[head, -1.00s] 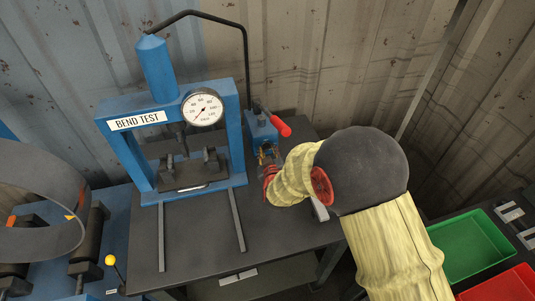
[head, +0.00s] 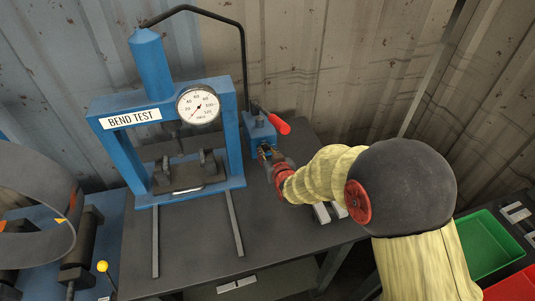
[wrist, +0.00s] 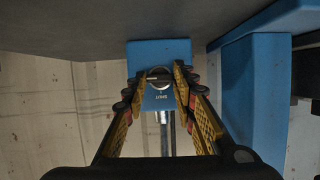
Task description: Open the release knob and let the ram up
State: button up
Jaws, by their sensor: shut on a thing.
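The blue hand pump (head: 258,135) with its red-gripped lever (head: 277,126) stands right of the press frame (head: 238,140). My gripper (head: 266,153) reaches its front face from the right. In the wrist view, my gripper (wrist: 159,82) has its fingertips closed on both sides of the round release knob (wrist: 158,74). A small mark, seemingly SHUT upside down, shows beside the knob. The ram (head: 181,140) hangs in the frame over the dark bend fixture (head: 178,175); its exact gap to the workpiece is unclear. The gauge (head: 198,104) sits on the crossbeam. In the head view the knob is hidden.
The dark bench top (head: 195,235) has two metal rails in front of the press. Light metal blocks (head: 325,212) lie beneath my forearm. Green (head: 478,245) and red (head: 515,285) trays are at right. A roller machine (head: 85,240) is at left. A corrugated wall stands close behind.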

jog(key=shift+f, duration=0.1)
jog(key=o, duration=1.1)
jog(key=shift+s, duration=0.1)
jog(key=v, duration=1.2)
